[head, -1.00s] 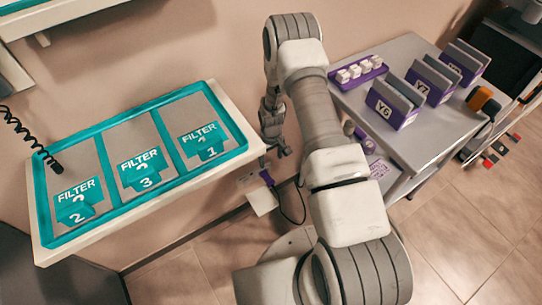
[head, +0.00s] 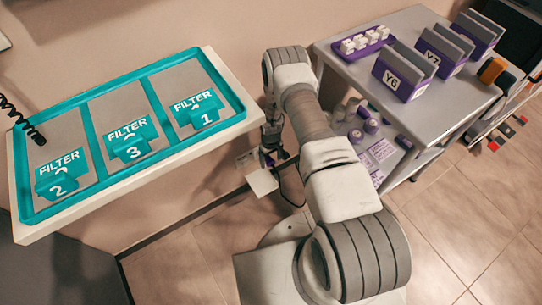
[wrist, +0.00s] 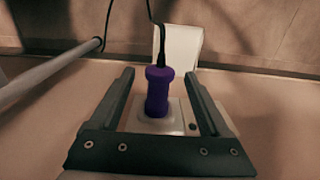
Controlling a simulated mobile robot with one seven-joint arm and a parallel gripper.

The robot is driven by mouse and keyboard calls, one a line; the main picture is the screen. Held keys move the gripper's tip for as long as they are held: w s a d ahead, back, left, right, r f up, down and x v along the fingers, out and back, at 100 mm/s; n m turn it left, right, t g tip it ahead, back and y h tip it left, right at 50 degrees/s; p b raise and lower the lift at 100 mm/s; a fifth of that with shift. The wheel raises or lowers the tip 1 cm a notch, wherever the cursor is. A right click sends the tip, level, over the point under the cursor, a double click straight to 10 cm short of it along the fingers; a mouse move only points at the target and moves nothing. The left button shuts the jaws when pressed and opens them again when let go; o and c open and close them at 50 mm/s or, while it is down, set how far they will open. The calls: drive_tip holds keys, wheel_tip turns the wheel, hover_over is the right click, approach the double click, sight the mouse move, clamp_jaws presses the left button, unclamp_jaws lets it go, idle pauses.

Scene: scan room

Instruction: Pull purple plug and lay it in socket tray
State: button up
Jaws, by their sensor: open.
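The purple plug (wrist: 157,92) sits in a pale socket plate (wrist: 174,118) on the wall in the wrist view, with a black cord running from its end. My gripper (wrist: 160,76) is open, with one dark finger on each side of the plug and a gap on both sides. In the head view my gripper (head: 273,148) is low by the wall and mostly covers the plug. A small white tray (head: 262,181), seemingly the socket tray, sticks out just below; it also shows in the wrist view (wrist: 178,45) and looks empty.
A wall shelf with a teal-edged filter tray (head: 238,112) is to the left, close to my arm. A grey cart (head: 425,122) with purple-labelled holders stands to the right. The black cord (head: 291,200) hangs below my gripper.

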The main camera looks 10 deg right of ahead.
drive_tip(key=shift+f, duration=0.2)
clamp_jaws()
idle(0.4)
drive_tip(key=shift+s+d, duration=0.1)
drive_tip(key=shift+s, duration=0.2)
drive_tip(key=shift+s+d+p, duration=0.2)
drive_tip(key=shift+s+p, duration=0.2)
drive_tip(key=shift+s, duration=0.2)
drive_tip(key=shift+s+d+p, duration=0.2)
drive_tip(key=shift+s+p, duration=0.15)
drive_tip(key=shift+s, duration=0.25)
drive_tip(key=shift+s, duration=0.2)
drive_tip(key=shift+s+d+p, duration=0.3)
drive_tip(key=shift+s+p, duration=0.1)
drive_tip(key=shift+s, duration=0.25)
